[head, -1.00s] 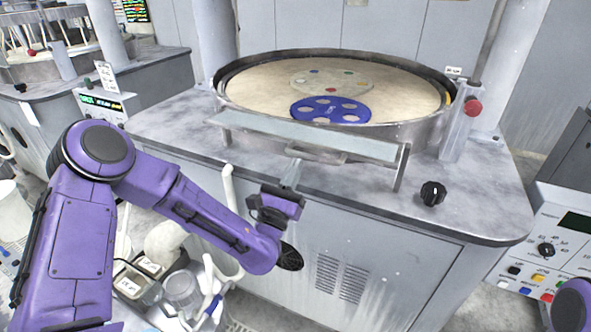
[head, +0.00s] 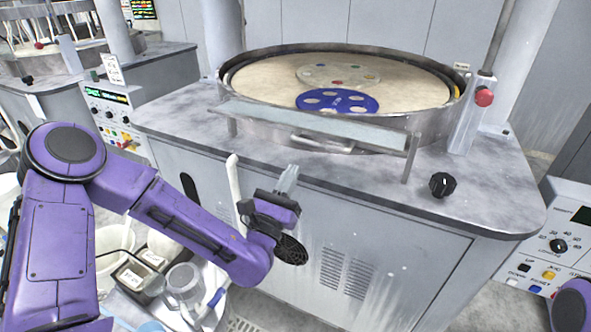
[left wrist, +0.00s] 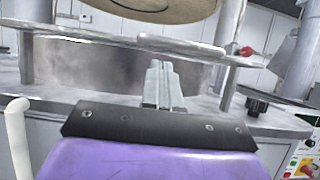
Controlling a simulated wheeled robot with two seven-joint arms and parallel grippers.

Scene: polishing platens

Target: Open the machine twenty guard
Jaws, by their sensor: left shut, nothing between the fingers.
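The machine's round basin has a metal curved wall (head: 436,122) around the cream platen (head: 415,93). A flat grey bar (head: 310,122), which may be part of the guard, spans its front on posts. A pale handle (head: 322,145) sits on the front wall, below the bar. I cannot tell which part is the guard; nothing looks opened. My left gripper (head: 290,170) is shut and empty in front of the cabinet, below and left of the handle, apart from it. In the left wrist view its fingers (left wrist: 161,68) point up at the bar and handle (left wrist: 180,46). My right gripper is out of view.
A blue carrier disc (head: 338,101) lies on the platen. A black knob (head: 443,185) and a red button (head: 484,97) stand at the right. A control box (head: 562,240) is at lower right. Containers and a white hose (head: 235,185) crowd the area by my left arm.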

